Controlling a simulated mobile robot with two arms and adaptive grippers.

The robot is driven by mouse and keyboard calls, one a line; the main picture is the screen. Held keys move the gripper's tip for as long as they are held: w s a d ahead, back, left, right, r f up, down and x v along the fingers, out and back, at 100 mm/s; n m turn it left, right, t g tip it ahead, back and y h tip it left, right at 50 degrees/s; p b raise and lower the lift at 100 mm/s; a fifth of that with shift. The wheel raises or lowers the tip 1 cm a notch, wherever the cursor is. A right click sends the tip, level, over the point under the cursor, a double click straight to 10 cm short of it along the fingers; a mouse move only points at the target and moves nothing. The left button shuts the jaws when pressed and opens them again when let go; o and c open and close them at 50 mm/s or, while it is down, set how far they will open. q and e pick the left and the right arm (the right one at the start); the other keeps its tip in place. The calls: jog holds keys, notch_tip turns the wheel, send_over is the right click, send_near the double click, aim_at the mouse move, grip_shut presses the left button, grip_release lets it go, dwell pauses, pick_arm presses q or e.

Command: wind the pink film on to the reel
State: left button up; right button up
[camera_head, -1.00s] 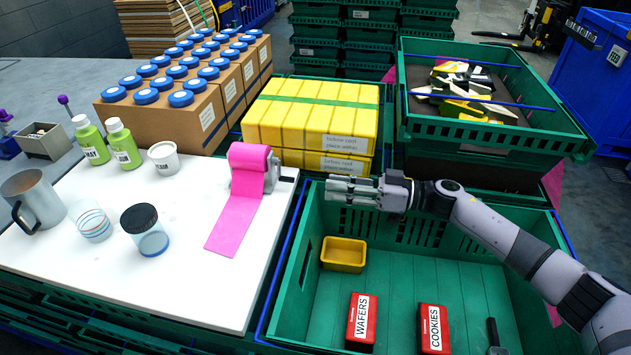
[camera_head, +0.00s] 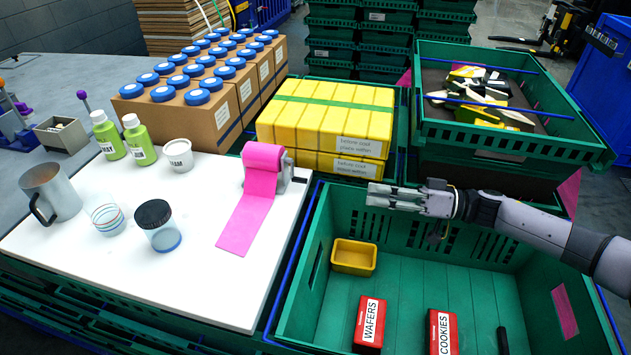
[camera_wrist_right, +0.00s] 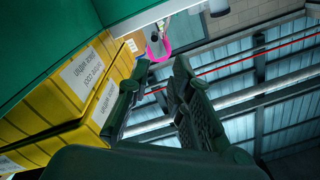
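The pink film (camera_head: 247,218) lies unrolled as a flat strip on the white board. Its far end runs up on to the reel (camera_head: 264,157), which sits in a grey metal holder (camera_head: 289,176) with a small dark crank on its right side. My right gripper (camera_head: 374,196) is to the right of the holder, above the green crate, pointing left and touching nothing. In the right wrist view its fingers (camera_wrist_right: 161,70) are apart and empty, and a pink loop of film (camera_wrist_right: 158,47) shows beyond them. My left gripper is not in view.
The white board (camera_head: 215,290) also holds a metal mug (camera_head: 60,190), a dark-lidded jar (camera_head: 158,226) and green bottles (camera_head: 139,140). Stacked yellow packs (camera_head: 325,120) stand behind the gripper. The green crate (camera_head: 400,280) below holds a yellow tub (camera_head: 354,257) and red boxes (camera_head: 370,322).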

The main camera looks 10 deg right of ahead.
jog(key=shift+m+t, duration=0.4)
jog(key=shift+m, duration=0.5)
jog(key=x, duration=0.5)
jog(key=p+x, duration=0.1)
jog(key=x, duration=0.9)
jog(key=shift+w+f+p, duration=0.3)
jog(key=shift+f+p, duration=0.05)
jog(key=shift+p, duration=0.05)
grip_shut()
